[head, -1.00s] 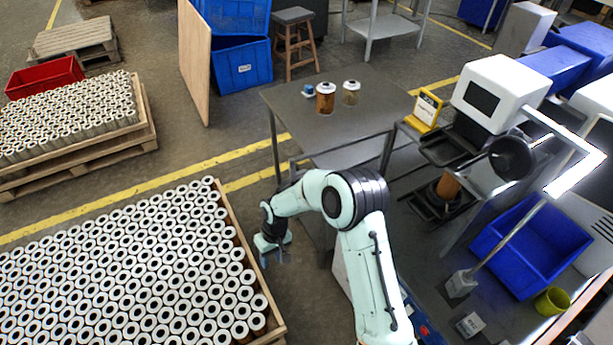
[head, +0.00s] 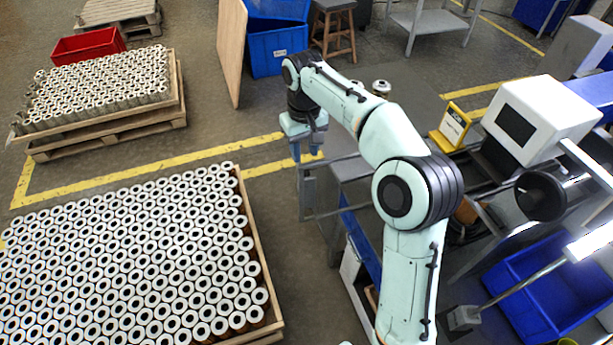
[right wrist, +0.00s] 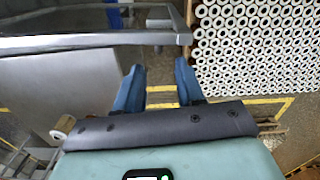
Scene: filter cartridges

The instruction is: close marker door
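A white machine (head: 545,118) with a dark screen, which may be the marker, stands on the right bench in the head view. A black round part (head: 540,196) sits below it. I cannot tell which part is its door or whether it is open. A brown cartridge (head: 466,210) shows below the machine, partly hidden by my right arm. My right gripper (head: 309,155) points down left of the grey table, well away from the machine. In the right wrist view its two blue fingers (right wrist: 159,88) are apart with nothing between them. My left gripper is out of view.
A crate of cartridges (head: 262,262) fills the lower left. A yellow sign (head: 452,124) stands beside the machine. A blue bin (head: 520,268) is on the right. Floor is free between crate and table.

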